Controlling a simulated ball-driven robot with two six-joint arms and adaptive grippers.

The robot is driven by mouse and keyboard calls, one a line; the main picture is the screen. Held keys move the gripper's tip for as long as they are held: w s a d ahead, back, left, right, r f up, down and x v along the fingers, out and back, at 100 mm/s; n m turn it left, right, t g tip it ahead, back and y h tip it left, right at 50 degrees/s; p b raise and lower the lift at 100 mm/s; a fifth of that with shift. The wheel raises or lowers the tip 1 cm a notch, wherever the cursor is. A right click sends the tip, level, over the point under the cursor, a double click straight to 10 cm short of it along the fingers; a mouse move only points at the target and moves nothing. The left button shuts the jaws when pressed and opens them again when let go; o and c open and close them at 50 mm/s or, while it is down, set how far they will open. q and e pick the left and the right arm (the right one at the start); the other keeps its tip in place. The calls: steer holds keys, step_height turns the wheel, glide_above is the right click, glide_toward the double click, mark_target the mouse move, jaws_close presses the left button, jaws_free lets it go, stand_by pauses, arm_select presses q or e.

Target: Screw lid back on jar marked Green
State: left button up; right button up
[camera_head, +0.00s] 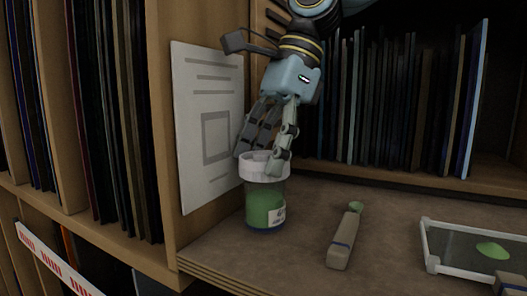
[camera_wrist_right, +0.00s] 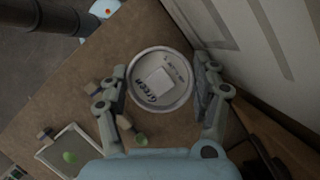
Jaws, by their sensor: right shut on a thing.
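A clear jar (camera_head: 262,205) with green paint in it and a white label stands upright near the left edge of the brown work surface. A white lid (camera_head: 262,167) is at the jar's mouth; I cannot tell how tightly it is seated. In the right wrist view the lid (camera_wrist_right: 160,79) is round, with a label reading "Green". My right gripper (camera_head: 259,160) reaches down from above and is shut on the lid, with fingers on opposite sides of it. The jar's body is hidden below the lid in the wrist view. My left gripper is not in view.
A paint-tipped tool (camera_head: 341,245) lies right of the jar. Farther right is a framed tray (camera_head: 430,240) with a green blob. A paper sheet (camera_head: 205,125) hangs on the wooden panel close behind the jar. Thin upright items fill the shelves. Bare surface lies between jar and tool.

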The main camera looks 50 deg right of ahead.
steer(key=shift+b, duration=0.6)
stand_by(1.1)
steer(key=shift+f+b, duration=0.9)
steer(key=shift+b, duration=0.3)
stand_by(1.5)
steer(key=shift+f+b, duration=0.1)
steer(key=shift+b, duration=0.35)
steer(key=shift+m+t+h+b, duration=0.6)
steer(key=shift+m+b, duration=1.3)
steer(key=shift+b, duration=0.85)
steer(key=shift+m+t+b, duration=0.3)
steer(key=shift+m+b, duration=0.3)
steer(key=shift+b, duration=0.1)
